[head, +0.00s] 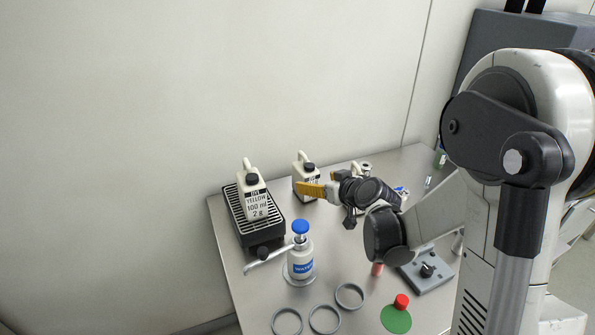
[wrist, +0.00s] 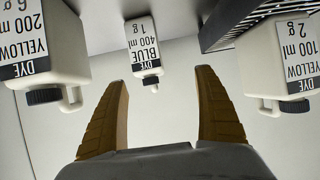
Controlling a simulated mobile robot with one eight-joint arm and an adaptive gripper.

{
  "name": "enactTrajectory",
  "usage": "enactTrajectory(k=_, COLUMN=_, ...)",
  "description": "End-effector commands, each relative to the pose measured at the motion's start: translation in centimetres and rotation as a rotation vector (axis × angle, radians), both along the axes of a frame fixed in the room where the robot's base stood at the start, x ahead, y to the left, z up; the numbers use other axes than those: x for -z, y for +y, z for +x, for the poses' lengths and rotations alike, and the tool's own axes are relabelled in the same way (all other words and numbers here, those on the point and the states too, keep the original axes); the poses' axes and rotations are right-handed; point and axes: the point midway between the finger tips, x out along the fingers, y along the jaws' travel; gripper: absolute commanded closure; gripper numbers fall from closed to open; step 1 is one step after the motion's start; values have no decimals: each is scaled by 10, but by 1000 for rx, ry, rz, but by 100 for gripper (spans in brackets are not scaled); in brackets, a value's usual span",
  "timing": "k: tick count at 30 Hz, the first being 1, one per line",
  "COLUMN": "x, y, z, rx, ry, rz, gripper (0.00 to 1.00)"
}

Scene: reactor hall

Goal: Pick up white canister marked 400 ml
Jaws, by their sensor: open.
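The white canister marked 400 ml (wrist: 143,45) shows in the wrist view, upside down in the picture, with a blue-dye label and a black cap. It lies beyond and between my fingertips, with a visible gap. My gripper (wrist: 162,79) is open and empty; both tan fingers show. In the head view my gripper (head: 312,190) is over the table's far side, its orange fingers reaching left. A white canister (head: 301,164) stands just behind them, its label partly hidden, so I cannot read which one it is.
A yellow-dye 100 ml canister (head: 245,176) stands on a black slatted rack (head: 273,225), left of my gripper. A yellow-dye 200 ml canister (wrist: 45,45) is close in the wrist view. A blue-topped bottle (head: 301,262), grey rings (head: 349,296) and a green disc (head: 396,320) occupy the front.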

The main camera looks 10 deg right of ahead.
Motion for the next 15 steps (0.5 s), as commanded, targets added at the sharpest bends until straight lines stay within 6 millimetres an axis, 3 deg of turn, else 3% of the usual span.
enactTrajectory(k=3, x=23, y=-10, z=15, rx=6, ry=-42, rz=-2, gripper=19)
enactTrajectory(k=11, x=38, y=-12, z=31, rx=7, ry=-68, rz=-6, gripper=19)
enactTrajectory(k=15, x=47, y=-6, z=51, rx=5, ry=-67, rz=-5, gripper=19)
